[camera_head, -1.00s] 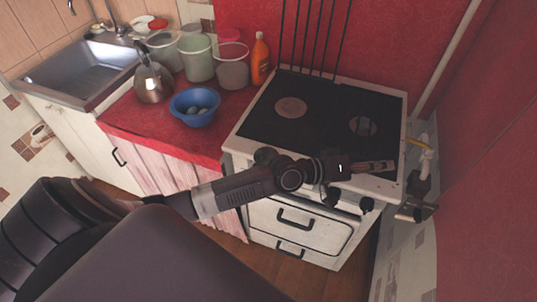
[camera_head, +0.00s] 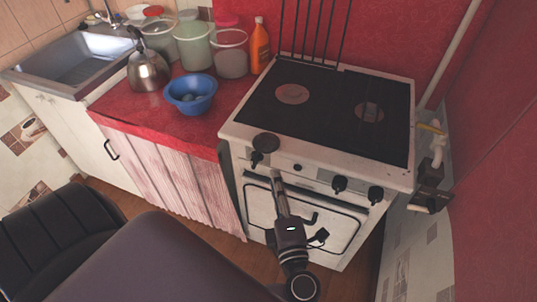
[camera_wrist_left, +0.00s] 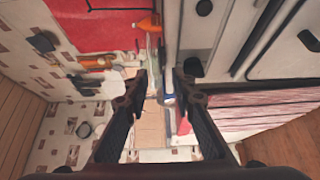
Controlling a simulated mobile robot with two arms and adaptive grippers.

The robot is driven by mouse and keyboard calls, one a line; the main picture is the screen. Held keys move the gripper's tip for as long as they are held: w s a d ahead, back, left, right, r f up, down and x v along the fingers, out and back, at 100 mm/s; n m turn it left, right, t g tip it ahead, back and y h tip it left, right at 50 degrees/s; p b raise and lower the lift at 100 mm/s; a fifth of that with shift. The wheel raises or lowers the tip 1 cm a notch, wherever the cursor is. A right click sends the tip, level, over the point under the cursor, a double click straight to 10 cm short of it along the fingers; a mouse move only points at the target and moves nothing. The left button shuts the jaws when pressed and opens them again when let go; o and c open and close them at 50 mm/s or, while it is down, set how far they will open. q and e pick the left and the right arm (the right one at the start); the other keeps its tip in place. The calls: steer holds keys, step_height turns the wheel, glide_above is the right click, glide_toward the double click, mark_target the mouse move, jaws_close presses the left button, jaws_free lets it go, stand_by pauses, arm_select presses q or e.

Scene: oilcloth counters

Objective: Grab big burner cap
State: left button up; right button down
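A dark round disc (camera_head: 265,143), which looks like the big burner cap, lies at the front left edge of the white stove (camera_head: 330,165), above a knob. My left gripper (camera_head: 278,178) is in front of the oven door, just below and right of the disc in the picture, apart from it and pointing up toward the stove's front. The head view shows its fingers almost edge-on. In the left wrist view, the two fingers (camera_wrist_left: 161,85) stand apart with only background between them. I cannot pick out the disc there. My right gripper is not in view.
The black stove top bears a brownish burner (camera_head: 292,94) and a smaller burner (camera_head: 369,111). Knobs (camera_head: 340,184) stick out of the stove's front. A blue bowl (camera_head: 190,94), a kettle (camera_head: 148,70) and an orange bottle (camera_head: 260,46) stand on the red counter at left.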

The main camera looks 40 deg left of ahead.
mark_target(268, 152)
arm_select(q)
steer(key=shift+x, duration=5)
jaws_close()
step_height(268, 152, up, 3)
steer(key=p, duration=0.2)
steer(key=shift+f+p, duration=0.1)
steer(key=shift+p, duration=0.2)
steer(key=shift+s+f, duration=0.1)
steer(key=shift+f, duration=0.05)
steer(key=shift+s+d, duration=0.15)
steer(key=shift+d, duration=0.1)
steer(key=s+d+r+p, duration=0.4)
steer(key=s+d+r, duration=0.1)
steer(key=s+d, duration=0.4)
steer(key=shift+s+d+p, duration=0.25)
steer(key=shift+p, duration=0.15)
